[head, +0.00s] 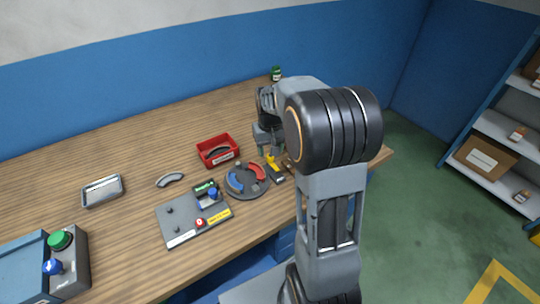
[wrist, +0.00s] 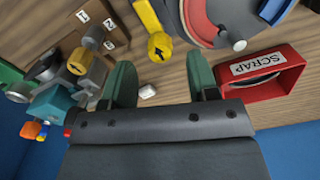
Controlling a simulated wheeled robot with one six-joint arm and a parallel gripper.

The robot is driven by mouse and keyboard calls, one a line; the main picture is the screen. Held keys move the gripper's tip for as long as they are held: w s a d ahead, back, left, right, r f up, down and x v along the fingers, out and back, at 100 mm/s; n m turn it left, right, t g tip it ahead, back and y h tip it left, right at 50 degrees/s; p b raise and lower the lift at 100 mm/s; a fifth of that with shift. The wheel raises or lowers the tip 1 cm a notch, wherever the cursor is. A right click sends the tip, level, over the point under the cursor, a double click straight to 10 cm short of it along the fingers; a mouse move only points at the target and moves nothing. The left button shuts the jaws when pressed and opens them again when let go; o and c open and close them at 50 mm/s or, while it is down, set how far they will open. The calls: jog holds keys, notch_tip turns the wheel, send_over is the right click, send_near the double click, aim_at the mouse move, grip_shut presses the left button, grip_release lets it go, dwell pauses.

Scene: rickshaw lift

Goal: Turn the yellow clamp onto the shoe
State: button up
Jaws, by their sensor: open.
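In the head view the yellow clamp (head: 271,163) shows just right of the plate (head: 246,191). Curved shoes lie on the plate, one red (head: 257,172) and one blue (head: 234,182). My gripper (wrist: 161,72) is open, its two green fingers apart. The clamp's knob appears just past the fingertips, roughly centred between them, with nothing held. In the head view my arm partly hides my gripper (head: 269,148).
A red SCRAP bin (wrist: 268,98) is right of my fingers; it holds a curved grey part. Several knobs and a numbered wooden board (wrist: 97,28) are at left. A grey fixture board (head: 180,226), a metal tray (head: 102,190) and a loose curved part (head: 170,180) lie on the bench.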

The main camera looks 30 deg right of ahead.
aim_at(273, 165)
jog(key=shift+f, duration=1.65)
jog(key=c, duration=0.9)
